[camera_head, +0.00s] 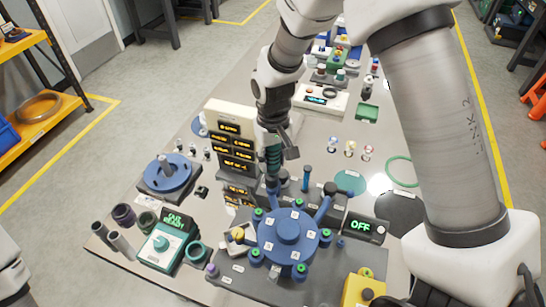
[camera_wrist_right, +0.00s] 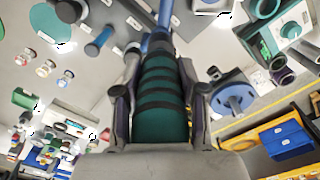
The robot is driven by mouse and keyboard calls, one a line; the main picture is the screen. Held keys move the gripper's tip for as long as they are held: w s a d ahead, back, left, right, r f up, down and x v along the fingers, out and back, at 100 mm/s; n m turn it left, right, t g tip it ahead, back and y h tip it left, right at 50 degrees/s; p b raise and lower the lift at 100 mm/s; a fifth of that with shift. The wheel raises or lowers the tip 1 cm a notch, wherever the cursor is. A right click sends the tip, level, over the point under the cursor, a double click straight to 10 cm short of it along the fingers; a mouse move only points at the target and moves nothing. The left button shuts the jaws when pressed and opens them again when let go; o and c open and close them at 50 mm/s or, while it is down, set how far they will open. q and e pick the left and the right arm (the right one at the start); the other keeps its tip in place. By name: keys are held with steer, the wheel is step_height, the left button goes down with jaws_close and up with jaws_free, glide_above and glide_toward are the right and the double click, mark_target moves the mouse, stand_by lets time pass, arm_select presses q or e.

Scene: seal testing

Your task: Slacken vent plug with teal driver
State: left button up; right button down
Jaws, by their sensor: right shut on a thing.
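My right gripper (camera_head: 278,152) points down over the bench, shut on the teal driver (camera_head: 273,160). In the right wrist view, the driver's ribbed teal handle (camera_wrist_right: 162,100) sits between both fingers, and its far end runs toward a blue part. The driver is above the back edge of the blue round housing (camera_head: 288,228), which has several green-marked bolts around its rim. I cannot tell whether the driver's tip touches anything. I cannot single out the vent plug with certainty; the area under the driver is partly hidden. My left gripper is not in view.
A panel with lit labels (camera_head: 232,128) stands left of my right gripper. A blue round flange (camera_head: 167,172) and a teal device with a lit display (camera_head: 165,245) are at left. A display reading OFF (camera_head: 364,228) and a yellow box (camera_head: 362,290) stand right of the housing.

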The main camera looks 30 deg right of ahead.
steer(key=shift+f, duration=0.5)
steer(key=shift+s+r, duration=0.1)
steer(key=shift+r, duration=0.05)
stand_by(1.7)
step_height(320, 180, up, 2)
steer(key=p, duration=0.2)
steer(key=shift+p, duration=0.4)
steer(key=shift+r+p, duration=0.6)
steer(key=shift+r, duration=0.1)
step_height(320, 180, up, 4)
steer(key=p, duration=0.3)
steer(key=shift+f, duration=0.15)
steer(key=shift+f, duration=0.1)
